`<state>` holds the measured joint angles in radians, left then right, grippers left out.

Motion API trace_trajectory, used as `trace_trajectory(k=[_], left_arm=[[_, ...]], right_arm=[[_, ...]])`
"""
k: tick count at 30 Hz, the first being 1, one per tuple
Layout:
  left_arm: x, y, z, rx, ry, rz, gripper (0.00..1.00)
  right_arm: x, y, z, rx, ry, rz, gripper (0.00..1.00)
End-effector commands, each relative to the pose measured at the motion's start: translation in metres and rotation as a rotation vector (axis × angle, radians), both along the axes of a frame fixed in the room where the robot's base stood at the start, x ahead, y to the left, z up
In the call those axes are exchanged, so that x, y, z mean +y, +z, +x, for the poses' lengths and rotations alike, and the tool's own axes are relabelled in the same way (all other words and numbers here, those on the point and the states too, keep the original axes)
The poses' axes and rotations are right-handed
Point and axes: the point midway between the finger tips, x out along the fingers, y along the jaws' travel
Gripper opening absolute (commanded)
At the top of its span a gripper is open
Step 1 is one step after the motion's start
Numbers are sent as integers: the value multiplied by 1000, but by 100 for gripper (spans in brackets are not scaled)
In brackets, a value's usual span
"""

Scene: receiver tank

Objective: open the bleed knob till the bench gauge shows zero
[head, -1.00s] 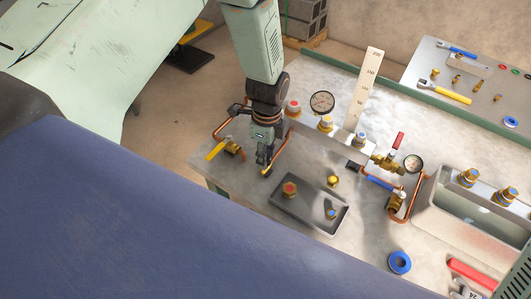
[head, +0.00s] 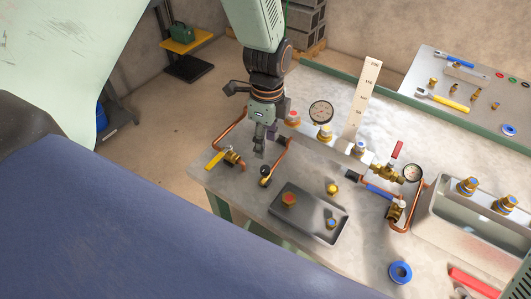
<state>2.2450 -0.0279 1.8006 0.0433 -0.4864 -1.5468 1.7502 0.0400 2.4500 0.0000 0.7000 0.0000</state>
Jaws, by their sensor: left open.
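My left gripper (head: 259,150) points down above the left end of the bench, open and empty. Just below it, apart in the picture, is a small brass fitting with a dark round knob (head: 265,181), which looks like the bleed knob. It sits at the lower end of a copper pipe. A round white dial gauge (head: 321,111) stands behind the manifold block, and a smaller dial gauge (head: 412,173) is farther right. I cannot tell which is the bench gauge, and both needles are too small to read. My right gripper is not in view.
A yellow-handled valve (head: 214,161) is left of the gripper. A grey tray (head: 310,222) with brass fittings lies in front. A tall scale plate (head: 364,97) and a red-handled valve (head: 396,151) stand to the right. Bare bench shows around the tray.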

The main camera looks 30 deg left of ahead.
Motion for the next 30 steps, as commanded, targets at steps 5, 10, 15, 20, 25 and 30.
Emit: trace_trajectory(k=[5, 10, 15, 20, 25, 30], left_arm=[[0, 23, 1, -1, 0, 0, 50], [0, 29, 1, 1, -1, 1, 50], [0, 30, 1, 1, -1, 1, 50], [0, 30, 1, 1, -1, 1, 50], [0, 27, -1, 3, 8, 1, 50], [3, -14, -29, 9, 180, 9, 50]], right_arm=[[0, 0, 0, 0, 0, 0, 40], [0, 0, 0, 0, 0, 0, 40], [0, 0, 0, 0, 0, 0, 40], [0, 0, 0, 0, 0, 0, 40], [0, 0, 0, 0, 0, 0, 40], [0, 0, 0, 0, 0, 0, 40]])
